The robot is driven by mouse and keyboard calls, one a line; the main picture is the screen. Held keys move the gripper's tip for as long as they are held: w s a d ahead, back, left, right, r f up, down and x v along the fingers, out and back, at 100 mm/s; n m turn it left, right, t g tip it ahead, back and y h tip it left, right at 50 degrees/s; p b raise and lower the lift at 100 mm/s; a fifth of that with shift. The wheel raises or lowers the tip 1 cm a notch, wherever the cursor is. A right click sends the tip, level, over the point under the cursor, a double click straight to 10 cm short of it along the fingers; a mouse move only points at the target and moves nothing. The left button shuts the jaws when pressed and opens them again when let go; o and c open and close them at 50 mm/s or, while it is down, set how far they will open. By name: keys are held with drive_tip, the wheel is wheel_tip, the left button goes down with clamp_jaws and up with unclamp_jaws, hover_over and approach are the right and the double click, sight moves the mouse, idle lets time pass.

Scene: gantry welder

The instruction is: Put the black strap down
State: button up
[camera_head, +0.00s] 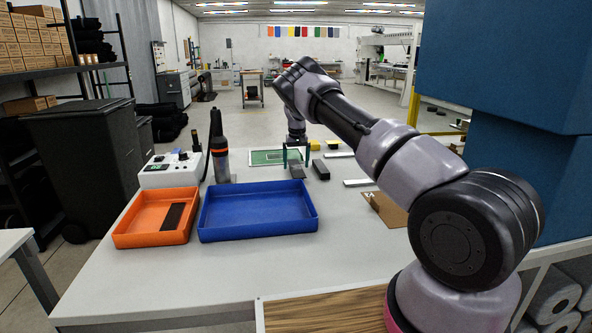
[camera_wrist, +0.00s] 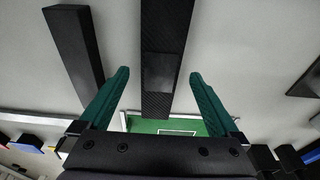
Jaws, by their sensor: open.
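A black strap (camera_wrist: 166,40) with a woven-looking surface lies between the two green fingers of my gripper (camera_wrist: 158,73) in the wrist view. There is a gap on both sides of it, so the jaws are open and do not touch it. Its near end overlaps the edge of the green panel (camera_wrist: 150,126) in that view. In the head view the strap (camera_head: 297,172) shows as a dark strip on the table just in front of my gripper (camera_head: 295,154). Whether its far end rests on the panel or only beside it, I cannot tell.
A dark block (camera_head: 320,169) lies just right of the strap. A blue tray (camera_head: 258,229) and an orange tray (camera_head: 150,238) holding a dark strip (camera_head: 173,216) stand on the near table. A clipboard (camera_head: 385,208) and pale bars lie right. The table's front is clear.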

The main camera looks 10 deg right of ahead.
clamp_jaws()
drive_tip(key=shift+r, duration=0.15)
